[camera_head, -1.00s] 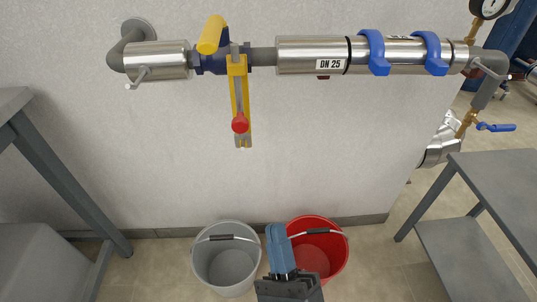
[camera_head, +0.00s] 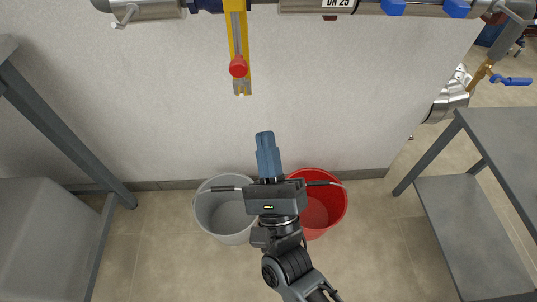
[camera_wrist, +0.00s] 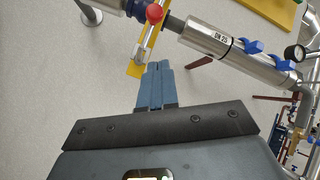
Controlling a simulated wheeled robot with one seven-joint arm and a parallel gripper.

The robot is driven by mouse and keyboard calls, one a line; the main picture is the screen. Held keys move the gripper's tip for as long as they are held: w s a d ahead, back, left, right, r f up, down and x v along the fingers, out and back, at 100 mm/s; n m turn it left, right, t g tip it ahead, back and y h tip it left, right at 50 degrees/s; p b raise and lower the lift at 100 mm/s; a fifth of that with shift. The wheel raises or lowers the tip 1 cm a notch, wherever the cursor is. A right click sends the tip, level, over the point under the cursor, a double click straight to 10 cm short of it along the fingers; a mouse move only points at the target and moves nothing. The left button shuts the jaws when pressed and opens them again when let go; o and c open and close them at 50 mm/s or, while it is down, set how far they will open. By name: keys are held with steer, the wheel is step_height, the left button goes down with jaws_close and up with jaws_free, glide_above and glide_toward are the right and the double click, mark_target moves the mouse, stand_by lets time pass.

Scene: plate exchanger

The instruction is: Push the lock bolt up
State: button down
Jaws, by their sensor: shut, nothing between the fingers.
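The lock bolt is on a yellow lockout bar (camera_head: 243,85) that hangs down from the valve on the pipe. A red knob (camera_head: 238,66) sits on the bar near its lower end. In the wrist view the red knob (camera_wrist: 154,14) and the yellow bar (camera_wrist: 134,70) show at the top, just beyond the fingertips. My gripper (camera_head: 265,133) is shut and empty, its blue fingers pointing up, below and slightly right of the bar's lower end. In the wrist view my gripper (camera_wrist: 158,63) appears apart from the bar, though the depth between them is hard to tell.
The steel pipe (camera_head: 315,5) runs along the wall at the top. A grey bucket (camera_head: 222,212) and a red bucket (camera_head: 325,205) stand on the floor below. Grey tables stand at left (camera_head: 60,130) and right (camera_head: 500,150). The wall around the bar's lower end is clear.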

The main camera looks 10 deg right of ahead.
glide_toward(237, 49)
step_height(237, 49, down, 2)
steer(key=w+d, duration=0.2)
steer(key=shift+w+a+r+p, duration=0.1)
steer(key=shift+a+r+p, duration=0.3)
steer(key=shift+r, duration=0.3)
steer(key=shift+w+a+r+p, duration=0.1)
steer(key=shift+a+r+p, duration=0.25)
steer(key=shift+r+p, duration=0.25)
steer(key=shift+r, duration=0.15)
step_height(237, 49, up, 5)
steer(key=shift+r+p, duration=0.1)
steer(key=shift+p, duration=0.2)
